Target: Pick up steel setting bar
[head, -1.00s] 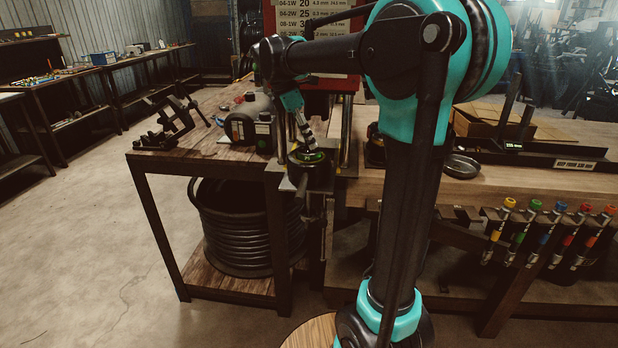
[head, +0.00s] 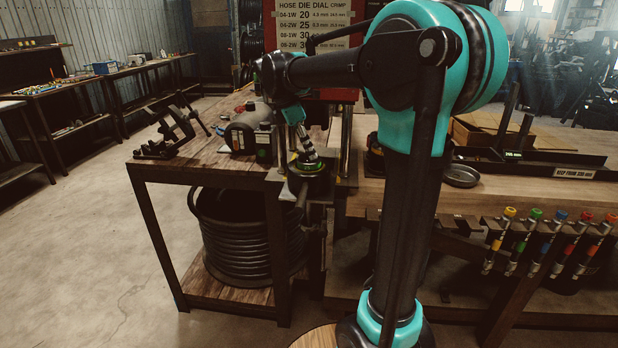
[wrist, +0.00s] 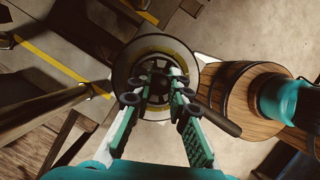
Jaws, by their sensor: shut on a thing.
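My gripper (head: 307,160) reaches down into the round crimper head (wrist: 178,46) at the front corner of the wooden bench. In the wrist view my gripper (wrist: 158,82) has its fingers close together over the ring's dark centre. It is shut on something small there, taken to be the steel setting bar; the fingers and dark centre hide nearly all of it. A dark rod (wrist: 218,121) sticks out beside the right finger, low and to the right. I cannot tell whether it is joined to the held piece.
Steel posts (head: 346,140) stand close to my gripper. A black clamp stand (head: 170,132) and a grey motor unit (head: 243,136) are to the left. A hose coil (head: 245,240) sits below. A round dish (head: 461,175) lies right of my arm. Coloured-top tools (head: 500,235) hang at right.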

